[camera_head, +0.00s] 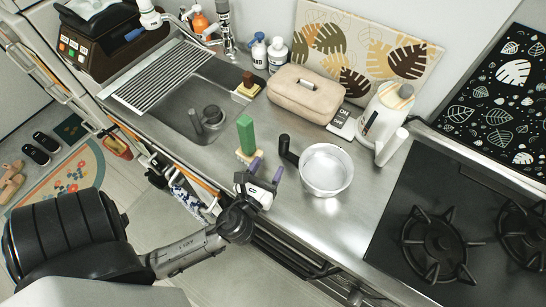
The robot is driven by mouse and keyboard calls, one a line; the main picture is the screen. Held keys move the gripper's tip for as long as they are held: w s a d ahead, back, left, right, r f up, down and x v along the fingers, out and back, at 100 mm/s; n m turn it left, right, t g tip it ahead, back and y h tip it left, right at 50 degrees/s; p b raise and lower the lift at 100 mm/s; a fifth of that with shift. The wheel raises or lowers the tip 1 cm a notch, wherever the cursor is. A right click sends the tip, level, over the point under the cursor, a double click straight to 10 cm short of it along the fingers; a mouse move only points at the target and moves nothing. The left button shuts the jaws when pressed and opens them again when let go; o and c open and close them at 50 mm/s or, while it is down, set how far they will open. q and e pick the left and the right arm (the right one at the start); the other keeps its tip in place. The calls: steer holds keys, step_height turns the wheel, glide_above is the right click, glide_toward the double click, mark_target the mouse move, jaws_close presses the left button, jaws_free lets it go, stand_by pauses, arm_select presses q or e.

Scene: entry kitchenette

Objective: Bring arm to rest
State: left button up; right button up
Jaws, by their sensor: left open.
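My left arm comes in from the lower left, and its black forearm (70,240) hangs over the floor. My left gripper (266,169) is at the front edge of the counter, with its two purple-tipped fingers apart and nothing seen between them. Just beyond it stands a green block-shaped item (245,135) with a pale yellowish base. One finger overlaps that base in the picture; I cannot tell whether they touch. A silver pot (326,170) with a black handle is to the right of the gripper. My right gripper is not in view.
The steel counter (230,165) has a sink (185,105) at left and a black stove (440,215) at right. Slippers (40,150) and a mat (70,180) lie on the floor.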

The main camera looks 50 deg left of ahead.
arm_select(q)
steer(key=shift+s+d, duration=0.2)
steer(key=shift+s, duration=0.2)
steer(key=shift+r, duration=0.1)
stand_by(0.3)
steer(key=shift+a+r+n+p, duration=0.1)
steer(key=shift+r+n+p, duration=0.1)
steer(key=shift+n+p, duration=0.2)
steer(key=s+d+r+n+g+h+p, duration=0.3)
steer(key=s+n+g+p, duration=0.3)
steer(key=n+p, duration=0.4)
steer(key=s+d+r+n+g+h+p, duration=0.3)
steer(key=n+p, duration=0.7)
steer(key=n, duration=0.7)
steer(key=s+r+g+h, duration=0.2)
steer(key=s+g, duration=0.1)
steer(key=shift+d, duration=0.15)
steer(key=shift+r, duration=0.1)
